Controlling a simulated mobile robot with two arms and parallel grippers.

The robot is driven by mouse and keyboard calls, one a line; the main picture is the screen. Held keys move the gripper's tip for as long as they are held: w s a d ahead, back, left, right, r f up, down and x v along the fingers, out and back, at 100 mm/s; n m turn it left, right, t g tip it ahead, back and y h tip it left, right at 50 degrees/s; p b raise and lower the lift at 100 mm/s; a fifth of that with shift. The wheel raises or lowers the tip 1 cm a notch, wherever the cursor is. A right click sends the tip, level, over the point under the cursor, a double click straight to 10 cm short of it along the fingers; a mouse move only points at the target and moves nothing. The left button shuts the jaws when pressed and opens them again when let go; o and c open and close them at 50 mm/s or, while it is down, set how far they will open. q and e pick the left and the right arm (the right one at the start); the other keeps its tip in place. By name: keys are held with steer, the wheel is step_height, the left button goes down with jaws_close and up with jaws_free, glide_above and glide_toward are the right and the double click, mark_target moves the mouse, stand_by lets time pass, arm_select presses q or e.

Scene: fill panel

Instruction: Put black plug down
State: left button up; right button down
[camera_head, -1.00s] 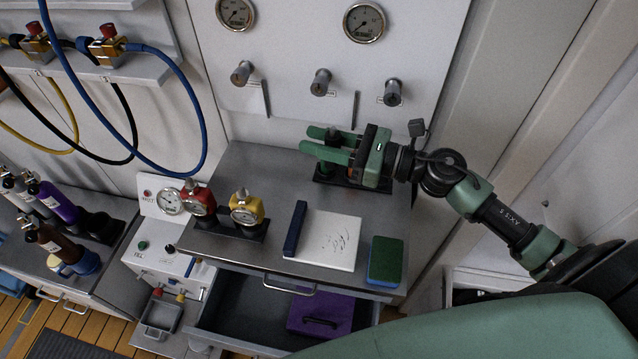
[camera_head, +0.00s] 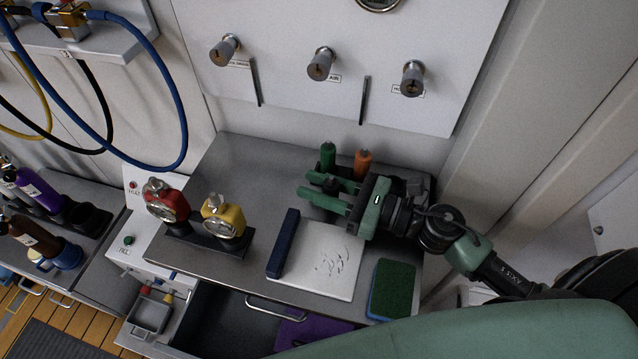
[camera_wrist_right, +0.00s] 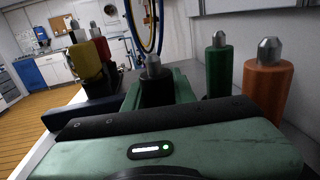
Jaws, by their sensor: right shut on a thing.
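My right gripper (camera_head: 307,184) is over the back right of the grey tabletop, its green fingers pointing left. It is shut on the black plug (camera_wrist_right: 155,88), which shows upright between the fingers in the wrist view, silver tip up. In the head view the plug is mostly hidden by the fingers. I cannot tell whether its bottom touches anything. A green plug (camera_head: 327,156) and an orange plug (camera_head: 362,164) stand upright just behind the gripper, apart from it. The black stand under them is largely hidden by the gripper and arm. My left gripper is not in view.
A white board (camera_head: 322,262) with a dark blue edge and a green sponge (camera_head: 392,290) lie in front of the gripper. The back left tabletop (camera_head: 245,165) is clear. A drawer below is open.

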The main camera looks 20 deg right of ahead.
steer(key=shift+s+a, duration=0.25)
steer(key=shift+s, duration=0.15)
steer(key=shift+f+b, duration=0.1)
steer(key=shift+b, duration=0.2)
steer(key=c, duration=1.1)
jaws_free()
steer(key=shift+c, duration=0.2)
steer(key=shift+w+d, duration=0.1)
steer(key=shift+w, duration=0.05)
